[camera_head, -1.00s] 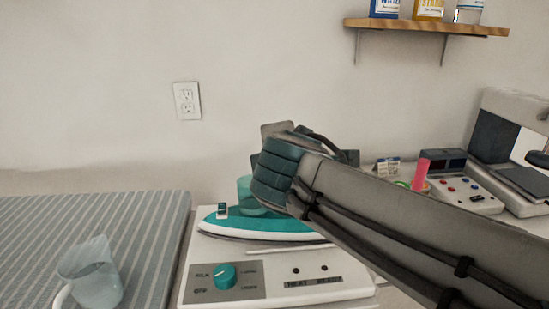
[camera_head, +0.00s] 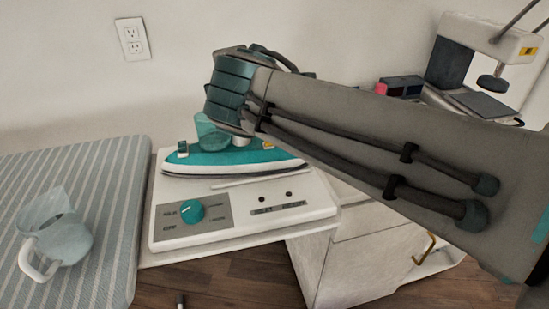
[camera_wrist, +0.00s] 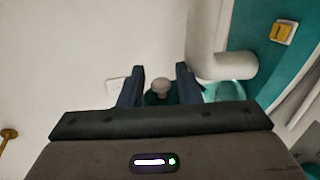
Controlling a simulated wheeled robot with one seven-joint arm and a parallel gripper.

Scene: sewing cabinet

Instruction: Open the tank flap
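The teal and white iron (camera_head: 235,160) rests on its white base (camera_head: 240,225). Its translucent teal tank (camera_head: 210,135) is partly hidden behind my arm in the head view. The tank (camera_wrist: 228,91) also shows in the wrist view, right of my gripper. My gripper (camera_wrist: 160,74) is open, with a small grey round knob (camera_wrist: 161,87) on a dark teal part between its fingers. Contact cannot be told. I cannot tell which part is the flap. My gripper's fingers are hidden in the head view.
A clear measuring jug (camera_head: 62,240) stands on the striped board (camera_head: 105,190) at left. A teal dial (camera_head: 192,210) is on the base's front. A sewing machine (camera_head: 485,50) stands at the back right. The wall outlet (camera_head: 132,39) is behind.

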